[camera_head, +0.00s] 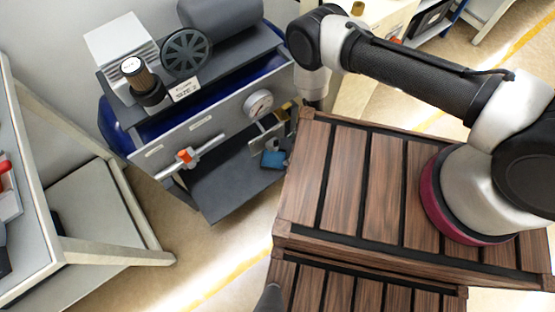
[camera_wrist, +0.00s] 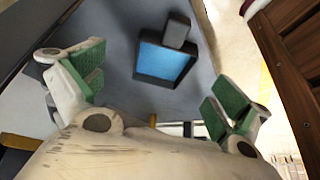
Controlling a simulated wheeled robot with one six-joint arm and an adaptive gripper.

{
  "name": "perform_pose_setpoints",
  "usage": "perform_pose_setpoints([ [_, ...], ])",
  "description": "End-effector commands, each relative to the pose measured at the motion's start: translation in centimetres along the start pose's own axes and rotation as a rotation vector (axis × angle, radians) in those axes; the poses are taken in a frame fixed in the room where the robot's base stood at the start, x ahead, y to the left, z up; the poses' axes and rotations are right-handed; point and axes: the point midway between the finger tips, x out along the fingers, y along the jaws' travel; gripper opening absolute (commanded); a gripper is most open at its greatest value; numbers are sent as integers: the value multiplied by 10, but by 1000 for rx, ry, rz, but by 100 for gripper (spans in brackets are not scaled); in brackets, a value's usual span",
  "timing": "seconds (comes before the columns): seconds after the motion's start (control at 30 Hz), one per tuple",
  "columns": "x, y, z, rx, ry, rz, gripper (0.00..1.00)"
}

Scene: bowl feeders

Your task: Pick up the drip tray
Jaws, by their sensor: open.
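The drip tray (camera_wrist: 165,64) is a small, square, dark-rimmed tray with a blue inside and a dark block-like handle at one side. In the wrist view it lies on a grey surface ahead of my gripper (camera_wrist: 152,92). The two green-padded fingers are spread wide apart with nothing between them, and the tray is beyond them, apart from both. In the head view the tray (camera_head: 272,158) shows as a small blue piece on the lower shelf of the compressor stand.
The compressor stand (camera_head: 200,135) carries a dark tank, a pulley wheel, a gauge (camera_head: 258,104) and an orange-handled valve (camera_head: 186,156) above the shelf. A wooden slatted crate (camera_head: 345,180) stands close on the right. A grey table (camera_head: 95,215) is at the left, with open floor between.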

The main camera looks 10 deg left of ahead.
Motion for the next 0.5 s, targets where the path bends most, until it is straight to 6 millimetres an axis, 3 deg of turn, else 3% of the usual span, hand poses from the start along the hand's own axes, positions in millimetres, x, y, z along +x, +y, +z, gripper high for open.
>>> perform_pose_setpoints([
  [0.13, 16, -10, -3, -28, 56, -3, 100],
  [0.5, 66, -11, -8, -30, 61, -3, 100],
])
